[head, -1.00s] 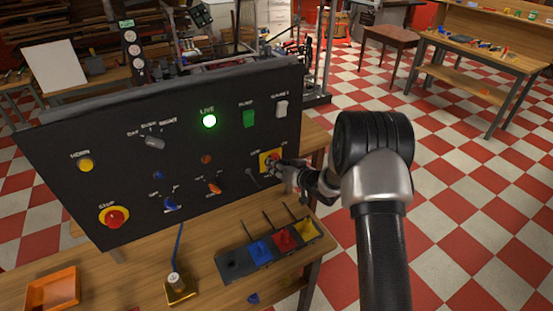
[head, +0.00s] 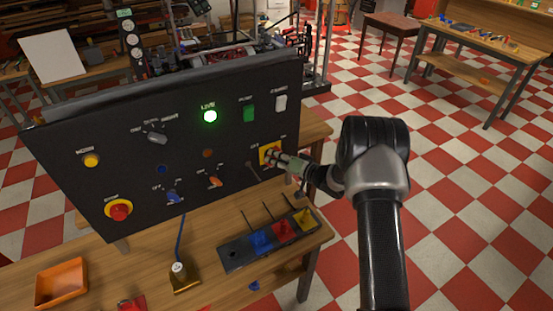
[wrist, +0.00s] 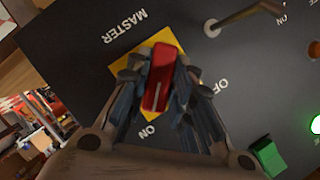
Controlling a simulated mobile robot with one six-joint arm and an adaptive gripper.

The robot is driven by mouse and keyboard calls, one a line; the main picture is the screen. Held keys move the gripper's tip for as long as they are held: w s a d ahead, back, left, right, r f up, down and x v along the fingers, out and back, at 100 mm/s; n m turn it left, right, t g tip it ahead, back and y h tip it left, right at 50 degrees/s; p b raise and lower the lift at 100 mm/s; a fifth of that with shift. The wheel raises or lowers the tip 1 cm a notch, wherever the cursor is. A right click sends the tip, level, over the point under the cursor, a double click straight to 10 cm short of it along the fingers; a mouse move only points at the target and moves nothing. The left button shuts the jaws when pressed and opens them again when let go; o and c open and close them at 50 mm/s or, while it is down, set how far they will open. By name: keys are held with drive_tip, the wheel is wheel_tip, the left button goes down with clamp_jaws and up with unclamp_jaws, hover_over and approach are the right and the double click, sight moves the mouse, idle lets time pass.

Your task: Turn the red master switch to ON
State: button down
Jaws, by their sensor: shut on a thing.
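The red master switch (wrist: 162,68) sits on a yellow plate (wrist: 137,57) on the black panel, beside the labels MASTER, OFF and ON. The white line on its handle points toward ON in the wrist view. My gripper (wrist: 160,88) is shut on the handle, with a finger on each side of it. In the head view my gripper (head: 277,158) reaches the panel's right side and hides most of the switch; part of the yellow plate (head: 265,151) shows.
A metal lever (wrist: 248,15) is near my gripper. A tray with coloured pieces (head: 237,256) lies below.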

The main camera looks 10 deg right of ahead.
drive_tip(key=shift+r, duration=0.1)
drive_tip(key=c, duration=1.4)
unclamp_jaws()
drive_tip(key=v, duration=1.2)
drive_tip(key=shift+a, duration=0.1)
